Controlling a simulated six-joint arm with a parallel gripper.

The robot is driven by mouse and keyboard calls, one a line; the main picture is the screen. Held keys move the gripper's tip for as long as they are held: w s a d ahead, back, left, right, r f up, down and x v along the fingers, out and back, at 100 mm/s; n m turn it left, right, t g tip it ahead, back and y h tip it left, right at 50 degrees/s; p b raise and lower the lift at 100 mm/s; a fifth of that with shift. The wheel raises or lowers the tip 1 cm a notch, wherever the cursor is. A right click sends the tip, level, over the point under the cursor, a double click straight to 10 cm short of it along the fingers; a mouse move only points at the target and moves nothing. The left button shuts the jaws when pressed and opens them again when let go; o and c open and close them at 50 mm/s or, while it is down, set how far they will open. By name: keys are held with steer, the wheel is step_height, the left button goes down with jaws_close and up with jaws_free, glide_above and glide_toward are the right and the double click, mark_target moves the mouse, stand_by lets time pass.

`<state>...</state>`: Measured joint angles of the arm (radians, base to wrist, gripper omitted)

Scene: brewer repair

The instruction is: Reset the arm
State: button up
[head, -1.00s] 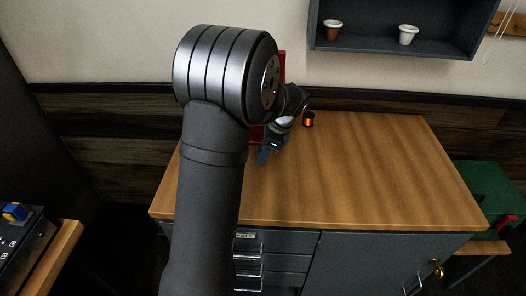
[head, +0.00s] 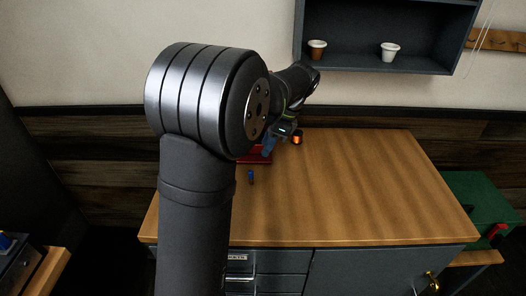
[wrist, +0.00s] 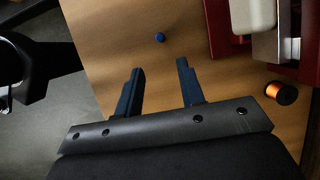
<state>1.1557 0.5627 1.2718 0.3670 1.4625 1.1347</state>
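My gripper (head: 268,146) is above the back left part of the wooden counter (head: 365,195). In the wrist view its two dark blue fingers (wrist: 161,82) are apart, with nothing between them. A small blue cylinder (head: 251,176) stands on the counter, in front of and below my gripper. In the wrist view its round blue top (wrist: 160,37) shows beyond the fingertips, apart from them. My own arm covers the left part of the counter in the head view.
A red machine (head: 256,154) stands partly hidden behind my gripper. An orange and black spool (head: 297,138) is beside it. A dark wall shelf (head: 345,66) holds a brown cup (head: 317,50) and a white cup (head: 389,51). The counter's middle and right are clear.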

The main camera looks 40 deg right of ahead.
mark_target(252, 171)
stand_by(0.3)
steer(key=x, duration=1.1)
steer(key=shift+w+a+f, duration=0.1)
steer(key=shift+f, duration=0.25)
steer(key=shift+r, duration=1.9)
steer(key=shift+f, duration=0.1)
